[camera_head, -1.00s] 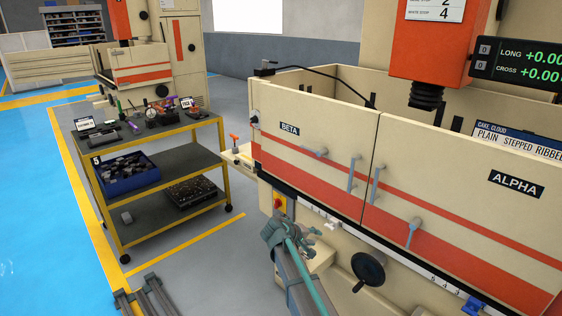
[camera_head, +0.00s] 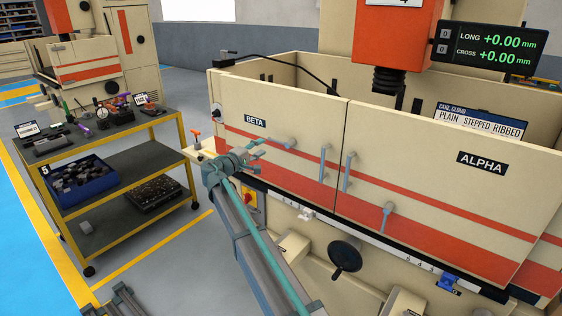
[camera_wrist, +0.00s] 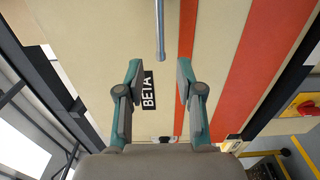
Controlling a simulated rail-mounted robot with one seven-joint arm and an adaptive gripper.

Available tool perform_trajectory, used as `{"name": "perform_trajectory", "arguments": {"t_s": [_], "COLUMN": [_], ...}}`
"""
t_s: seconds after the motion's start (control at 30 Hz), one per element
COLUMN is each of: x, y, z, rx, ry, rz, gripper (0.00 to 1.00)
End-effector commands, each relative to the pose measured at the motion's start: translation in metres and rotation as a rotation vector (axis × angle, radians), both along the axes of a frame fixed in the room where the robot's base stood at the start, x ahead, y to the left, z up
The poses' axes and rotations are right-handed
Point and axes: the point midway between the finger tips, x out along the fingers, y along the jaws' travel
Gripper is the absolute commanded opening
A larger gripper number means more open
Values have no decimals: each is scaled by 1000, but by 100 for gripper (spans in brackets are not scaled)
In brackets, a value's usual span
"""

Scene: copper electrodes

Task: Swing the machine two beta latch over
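The beta latch (camera_head: 284,143) is a grey lever with a round pivot, on the cream door marked BETA (camera_head: 254,122) of the near machine. It lies nearly level in the head view. My gripper (camera_head: 264,154) is in front of the BETA door, beside the latch's left end. In the wrist view my gripper (camera_wrist: 158,64) is open and empty. There the latch (camera_wrist: 160,30) shows as a thin grey bar ahead, lined up with the gap between the fingers. The BETA label (camera_wrist: 148,91) shows between them. I see no contact with the latch.
The ALPHA door (camera_head: 450,190) is on the right, with its own lever (camera_head: 387,216). Two upright handles (camera_head: 324,163) (camera_head: 348,171) flank the door seam. A tool cart (camera_head: 118,166) stands farther left.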

Motion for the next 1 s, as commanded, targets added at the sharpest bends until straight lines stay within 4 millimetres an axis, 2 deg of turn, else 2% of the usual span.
{"name": "perform_trajectory", "arguments": {"t_s": [0.57, 1.0], "x": [54, 57], "y": [-35, -38], "z": [1, -2], "rx": [1, 2], "ry": [2, 1], "rz": [-2, -1], "gripper": [36, 36]}}
